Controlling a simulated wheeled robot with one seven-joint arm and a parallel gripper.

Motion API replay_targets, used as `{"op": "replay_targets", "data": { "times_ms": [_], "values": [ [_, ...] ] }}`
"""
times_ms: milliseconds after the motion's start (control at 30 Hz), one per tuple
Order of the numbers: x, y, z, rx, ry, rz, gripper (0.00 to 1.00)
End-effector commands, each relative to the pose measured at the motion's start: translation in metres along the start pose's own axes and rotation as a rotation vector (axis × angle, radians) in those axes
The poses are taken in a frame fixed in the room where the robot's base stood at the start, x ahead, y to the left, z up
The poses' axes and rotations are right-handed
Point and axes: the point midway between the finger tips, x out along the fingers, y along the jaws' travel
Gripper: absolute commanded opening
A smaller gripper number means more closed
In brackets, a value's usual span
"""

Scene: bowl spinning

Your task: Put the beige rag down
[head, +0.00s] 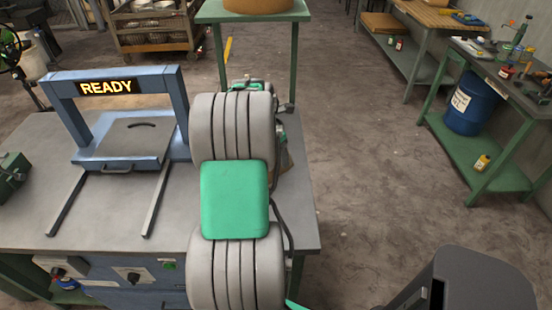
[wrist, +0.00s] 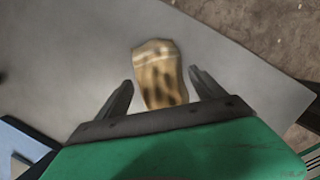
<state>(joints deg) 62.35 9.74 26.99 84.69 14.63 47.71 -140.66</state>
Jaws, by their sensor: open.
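The beige rag (wrist: 160,78), with dark stains, lies on the grey worktable (wrist: 235,60) in the wrist view. It shows between and just beyond the two fingers of my gripper (wrist: 162,80). The fingers are spread apart, with visible gaps on either side of the rag. In the head view my arm covers most of the gripper. A small brownish patch, probably the rag, shows at the arm's right edge (head: 285,160), over the right part of the table (head: 300,225).
A blue machine frame with a READY sign (head: 107,87) stands on the table's left side, with two rails in front. The table's right edge is close to my arm. A green stand (head: 290,15) is behind. Open floor (head: 365,170) lies to the right.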

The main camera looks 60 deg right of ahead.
Motion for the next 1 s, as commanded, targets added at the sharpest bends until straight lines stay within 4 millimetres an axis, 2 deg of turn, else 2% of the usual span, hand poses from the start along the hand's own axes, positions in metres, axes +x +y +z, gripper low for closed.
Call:
{"op": "replay_targets", "data": {
  "times_ms": [100,300,500,567,667,767,800,867,900,967,1000],
  "values": [
    [-0.033,0.001,0.001,0.001,-0.003,0.004,0.79],
    [-0.075,0.0,0.0,0.0,-0.002,0.001,0.79],
    [-0.088,0.0,-0.001,0.003,0.0,0.0,0.79],
    [-0.092,0.004,-0.009,0.016,0.001,0.007,0.79],
    [-0.111,0.023,-0.053,0.098,0.01,0.046,0.79],
    [-0.141,0.04,-0.133,0.259,0.049,0.103,0.79],
    [-0.154,0.041,-0.17,0.337,0.076,0.125,0.79],
    [-0.17,0.037,-0.224,0.458,0.124,0.149,0.79],
    [-0.179,0.029,-0.258,0.538,0.161,0.157,0.79],
    [-0.191,0.013,-0.308,0.658,0.22,0.158,0.79],
    [-0.197,-0.002,-0.338,0.736,0.261,0.152,0.79]
  ]
}}
